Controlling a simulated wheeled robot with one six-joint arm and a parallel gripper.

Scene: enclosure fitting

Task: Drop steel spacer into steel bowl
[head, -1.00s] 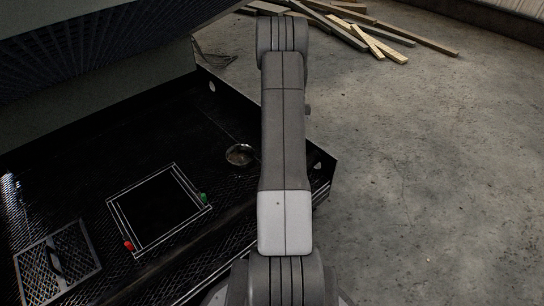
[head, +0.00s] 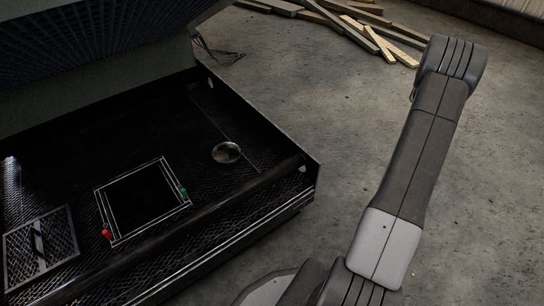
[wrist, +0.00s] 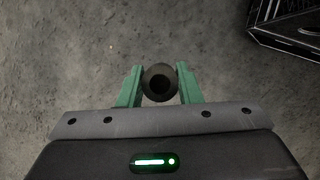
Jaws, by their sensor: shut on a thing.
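The steel bowl (head: 227,152) sits inside the black enclosure, near its right end, in the head view. No contents can be made out in it. In the wrist view, my gripper (wrist: 159,84) has its two green fingers shut on the steel spacer (wrist: 148,79), a dark round piece with a hole through its middle. Only bare concrete floor shows behind the spacer. The gripper and the spacer are not visible in the head view, where my arm reaches up at the right, clear of the enclosure.
The open enclosure (head: 262,177) has raised walls; its corner also shows at the wrist view's upper right (wrist: 290,25). Inside are a white-lined square frame (head: 143,200) with red and green pieces, and a mesh panel (head: 40,250). Wooden planks (head: 350,28) lie behind. The right floor is open.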

